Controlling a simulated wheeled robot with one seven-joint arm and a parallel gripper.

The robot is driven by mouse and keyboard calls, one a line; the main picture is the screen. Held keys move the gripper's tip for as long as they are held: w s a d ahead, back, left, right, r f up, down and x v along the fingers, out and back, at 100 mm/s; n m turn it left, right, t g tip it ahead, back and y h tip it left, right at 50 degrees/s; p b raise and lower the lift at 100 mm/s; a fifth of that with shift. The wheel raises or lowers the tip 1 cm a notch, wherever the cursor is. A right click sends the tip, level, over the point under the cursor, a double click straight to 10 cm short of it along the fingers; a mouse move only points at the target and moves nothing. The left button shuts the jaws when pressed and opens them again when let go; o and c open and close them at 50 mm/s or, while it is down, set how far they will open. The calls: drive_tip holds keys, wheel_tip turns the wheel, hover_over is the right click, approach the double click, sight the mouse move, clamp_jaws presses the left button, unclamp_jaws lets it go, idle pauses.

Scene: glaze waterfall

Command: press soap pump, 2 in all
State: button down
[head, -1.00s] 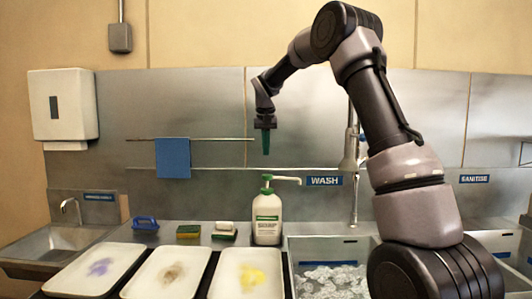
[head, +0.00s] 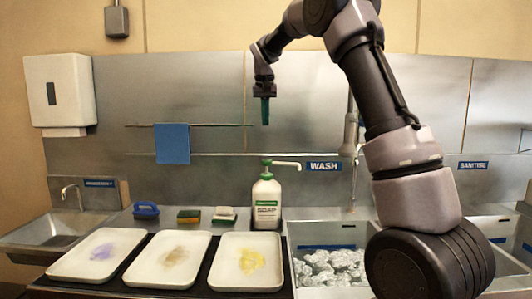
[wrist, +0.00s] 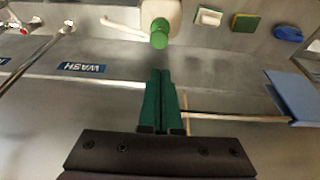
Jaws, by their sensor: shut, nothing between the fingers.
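The soap bottle (head: 266,207) stands upright on the steel counter, white with a green-banded label. Its pump (head: 266,170) has a green head and a white spout pointing right. In the wrist view the green pump top (wrist: 159,33) lies ahead of the fingertips. My gripper (head: 265,122) points down above the pump, with a clear gap between them. Its green fingers are shut together and empty, and they also show in the wrist view (wrist: 161,74).
Three stained trays (head: 221,283) lie in front on a dark mat. Sponges (head: 188,215) and a blue brush (head: 146,210) sit left of the bottle. A sink with suds (head: 335,265) is to the right. A blue cloth (head: 172,143) hangs on a rail behind.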

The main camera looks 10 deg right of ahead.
approach(266, 161)
drive_tip(key=w+f, duration=0.2)
drive_tip(key=f, duration=0.1)
drive_tip(key=w+f, duration=0.1)
drive_tip(key=shift+d+f, duration=0.35)
drive_tip(key=shift+f, duration=0.75)
drive_tip(key=shift+f, duration=0.1)
drive_tip(key=shift+f, duration=1.35)
drive_tip(key=v, duration=1.1)
